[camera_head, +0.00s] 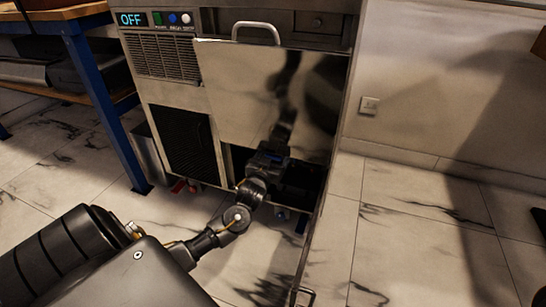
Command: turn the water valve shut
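I cannot make out the water valve for certain. Small red parts (179,185) show low under the front of a steel machine (177,57), and a small blue part (282,214) shows near the floor below its lower opening. One arm, which I take for my left, comes in from the lower left. Its gripper (276,154) is at the dark lower opening, under the shiny steel panel (262,95). The fingers are too dark to tell whether they are open or hold anything. My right gripper is not in view.
The machine's display (131,19) reads OFF. A blue-legged workbench (105,95) is at the left. The tiled floor (420,235) at the right is clear.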

